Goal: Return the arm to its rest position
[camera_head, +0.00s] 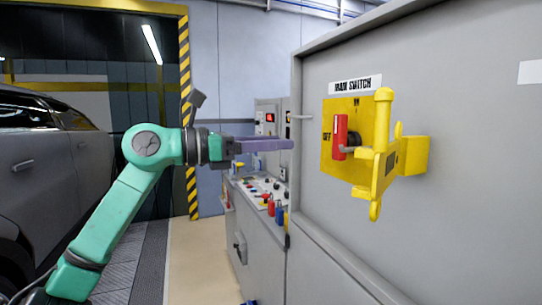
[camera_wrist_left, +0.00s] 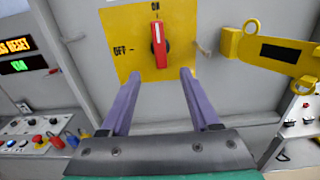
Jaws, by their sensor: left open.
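My left arm (camera_head: 112,215) is green and reaches in from the left in the head view. Its gripper (camera_head: 290,144) has purple fingers and points right, toward the grey cabinet. In the left wrist view the two fingers of the left gripper (camera_wrist_left: 157,75) are apart with nothing between them. Beyond them is a red switch handle (camera_wrist_left: 158,42) on a yellow plate (camera_wrist_left: 128,22); the handle points up toward ON. The red handle (camera_head: 340,134) also shows in the head view. The gap between fingertips and plate is hard to judge. My right gripper is not in view.
A yellow lockout bracket (camera_head: 384,150) stands out from the grey cabinet (camera_head: 460,75), right of the handle. A control console (camera_head: 258,240) with several buttons stands below the left gripper. A dark car (camera_head: 60,165) is at the left. Open floor (camera_head: 185,265) lies between.

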